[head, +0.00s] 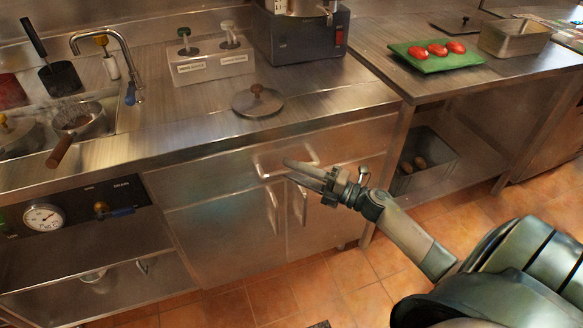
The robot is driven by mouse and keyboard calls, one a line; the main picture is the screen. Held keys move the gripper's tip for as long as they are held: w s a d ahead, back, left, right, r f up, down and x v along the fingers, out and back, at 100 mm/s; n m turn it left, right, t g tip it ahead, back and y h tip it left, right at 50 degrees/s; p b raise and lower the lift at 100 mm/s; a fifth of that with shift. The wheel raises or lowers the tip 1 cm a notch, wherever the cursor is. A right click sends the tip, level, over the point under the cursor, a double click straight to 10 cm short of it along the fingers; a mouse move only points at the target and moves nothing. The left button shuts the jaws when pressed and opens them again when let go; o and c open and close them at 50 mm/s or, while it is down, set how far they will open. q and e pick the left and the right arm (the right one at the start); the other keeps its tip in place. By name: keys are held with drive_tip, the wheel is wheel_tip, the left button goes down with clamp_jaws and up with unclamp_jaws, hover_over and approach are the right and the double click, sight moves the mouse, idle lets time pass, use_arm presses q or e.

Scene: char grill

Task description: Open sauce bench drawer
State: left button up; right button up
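The sauce bench drawer (225,178) is a wide steel front just under the counter edge, and it looks closed. Its bar handle (268,175) sticks out near the drawer's middle. My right gripper (287,169) is at this handle, reaching in from the right. Its two fingers are apart, one above the other, and overlap the bar in the picture. They hide part of the bar, and I cannot tell whether they touch it. My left gripper is out of view.
Two cabinet doors with upright handles (273,210) are below the drawer. A round lid (257,101) and a sauce pump holder (211,66) stand on the counter. A sink with a pan (80,120) is at left. A green tray (436,60) with tomatoes is at right.

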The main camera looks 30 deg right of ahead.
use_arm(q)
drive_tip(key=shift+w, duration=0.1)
use_arm(e)
drive_tip(key=shift+w+a, duration=0.2)
drive_tip(key=shift+w, duration=0.1)
clamp_jaws()
drive_tip(key=shift+s, duration=0.1)
